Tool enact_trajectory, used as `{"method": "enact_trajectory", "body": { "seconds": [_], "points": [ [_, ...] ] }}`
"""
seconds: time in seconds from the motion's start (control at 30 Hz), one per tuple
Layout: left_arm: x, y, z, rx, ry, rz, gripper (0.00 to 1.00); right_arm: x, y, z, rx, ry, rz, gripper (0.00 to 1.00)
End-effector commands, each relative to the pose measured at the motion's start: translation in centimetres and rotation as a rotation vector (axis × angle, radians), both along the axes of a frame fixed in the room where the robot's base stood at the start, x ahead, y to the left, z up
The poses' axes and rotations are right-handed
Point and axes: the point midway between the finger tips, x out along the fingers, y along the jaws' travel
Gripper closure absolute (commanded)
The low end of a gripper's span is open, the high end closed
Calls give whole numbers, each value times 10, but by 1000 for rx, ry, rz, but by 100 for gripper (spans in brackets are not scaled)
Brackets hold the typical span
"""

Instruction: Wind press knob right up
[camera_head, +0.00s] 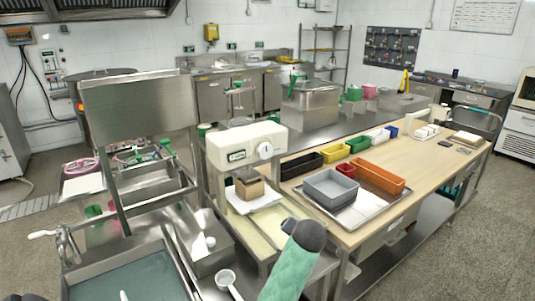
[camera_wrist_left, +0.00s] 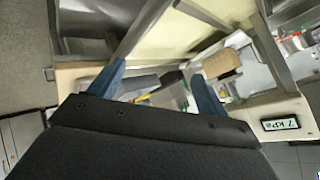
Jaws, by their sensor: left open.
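A cream press head (camera_head: 240,141) stands left of the wooden worktop in the head view. Its front face carries a small display and a round white knob (camera_head: 265,150). A brown block (camera_head: 249,185) sits on the pale plate below it. In the left wrist view the scene looks inverted: the brown block (camera_wrist_left: 222,63) shows above the press display (camera_wrist_left: 281,124). My left gripper (camera_wrist_left: 158,72) is open, its two blue fingers apart with nothing visible held between them. The knob is not discernible in that view. My right gripper is not in view.
A green arm link of mine (camera_head: 293,262) rises at the bottom centre of the head view. On the worktop are a grey bin (camera_head: 330,188), an orange bin (camera_head: 379,177) and several small coloured bins. Steel sinks and frames crowd the left. The right of the worktop is mostly clear.

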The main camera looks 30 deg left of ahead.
Motion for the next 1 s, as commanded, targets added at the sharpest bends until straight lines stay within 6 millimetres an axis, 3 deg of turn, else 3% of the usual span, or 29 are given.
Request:
{"method": "enact_trajectory", "body": {
  "seconds": [0.03,0.1,0.2,0.4,0.53,0.7,0.8,1.0],
  "points": [
    [21,21,19,91,-3,26,23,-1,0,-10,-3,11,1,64],
    [43,50,38,248,22,55,23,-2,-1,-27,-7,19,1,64],
    [65,87,60,481,101,79,23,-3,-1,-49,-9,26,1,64],
    [90,136,93,982,414,69,23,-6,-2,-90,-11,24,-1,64],
    [101,149,108,1291,709,22,23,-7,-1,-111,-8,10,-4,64],
    [113,149,120,1602,1108,-55,23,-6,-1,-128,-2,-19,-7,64],
    [118,145,125,1720,1312,-95,23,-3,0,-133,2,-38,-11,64],
    [123,140,131,1827,1561,-157,23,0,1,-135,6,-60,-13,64]
  ]
}}
